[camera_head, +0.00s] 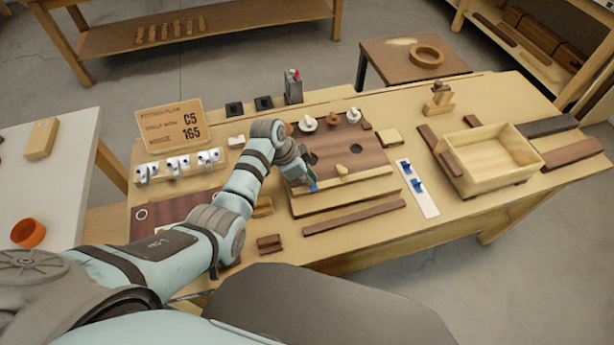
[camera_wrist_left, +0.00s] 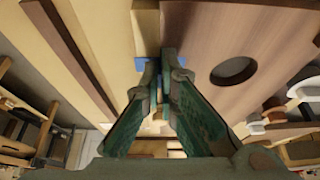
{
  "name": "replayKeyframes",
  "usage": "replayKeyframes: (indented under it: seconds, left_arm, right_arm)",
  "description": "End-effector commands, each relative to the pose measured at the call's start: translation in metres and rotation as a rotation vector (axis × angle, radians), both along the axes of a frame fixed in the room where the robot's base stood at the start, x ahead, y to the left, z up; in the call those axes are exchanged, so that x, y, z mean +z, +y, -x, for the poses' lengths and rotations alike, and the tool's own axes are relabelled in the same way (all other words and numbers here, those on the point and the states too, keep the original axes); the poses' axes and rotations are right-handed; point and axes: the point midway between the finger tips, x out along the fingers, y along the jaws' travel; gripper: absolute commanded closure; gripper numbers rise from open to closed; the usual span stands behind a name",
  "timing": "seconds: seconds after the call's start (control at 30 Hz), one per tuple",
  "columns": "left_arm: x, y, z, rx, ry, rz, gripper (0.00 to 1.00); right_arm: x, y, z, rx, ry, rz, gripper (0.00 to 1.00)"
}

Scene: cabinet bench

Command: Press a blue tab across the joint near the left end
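My left gripper (camera_head: 308,182) reaches over the left part of the panel, its fingers close together around a small blue tab (camera_head: 313,187). In the left wrist view, bits of blue (camera_wrist_left: 174,74) show beside the fingertips (camera_wrist_left: 160,60), which hide most of the tab. The tab is at or just above the joint between the dark brown panel (camera_head: 335,145) and the pale front strip (camera_head: 360,187); I cannot tell whether it touches. Two more blue tabs (camera_head: 405,166) (camera_head: 418,185) sit on a white card (camera_head: 426,202) to the right. My right gripper is not in view.
White knobs (camera_head: 308,123) stand at the panel's back. A loose dark bar (camera_head: 354,217) lies in front. A wooden box (camera_head: 487,160) stands at the right.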

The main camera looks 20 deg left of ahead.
Motion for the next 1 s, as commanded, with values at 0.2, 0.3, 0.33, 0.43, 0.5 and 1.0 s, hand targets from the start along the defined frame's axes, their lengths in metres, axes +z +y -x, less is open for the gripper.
replayKeyframes:
  seconds: [0.2, 0.3, 0.33, 0.43, 0.5, 1.0]
  left_arm:
    - [-0.0019, 0.0001, 0.0015, -0.001, 0.005, 0.0, 1.0]
    - [-0.0021, 0.0002, 0.0017, -0.001, 0.006, -0.001, 1.0]
    - [-0.0022, 0.0002, 0.0018, -0.001, 0.006, -0.001, 1.0]
    - [-0.0023, 0.0002, 0.0019, -0.001, 0.006, -0.001, 1.0]
    - [-0.0024, 0.0002, 0.002, -0.001, 0.006, -0.001, 1.0]
    - [-0.0016, 0.0002, 0.0027, -0.002, 0.009, -0.001, 1.0]
  right_arm:
    - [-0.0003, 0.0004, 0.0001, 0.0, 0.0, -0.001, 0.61]
    - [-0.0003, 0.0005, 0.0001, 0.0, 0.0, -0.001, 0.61]
    - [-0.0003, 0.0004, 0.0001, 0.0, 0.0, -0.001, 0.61]
    - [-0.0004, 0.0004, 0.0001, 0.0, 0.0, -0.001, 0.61]
    - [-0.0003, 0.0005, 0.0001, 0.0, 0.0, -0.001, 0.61]
    - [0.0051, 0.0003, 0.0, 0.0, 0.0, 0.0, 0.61]
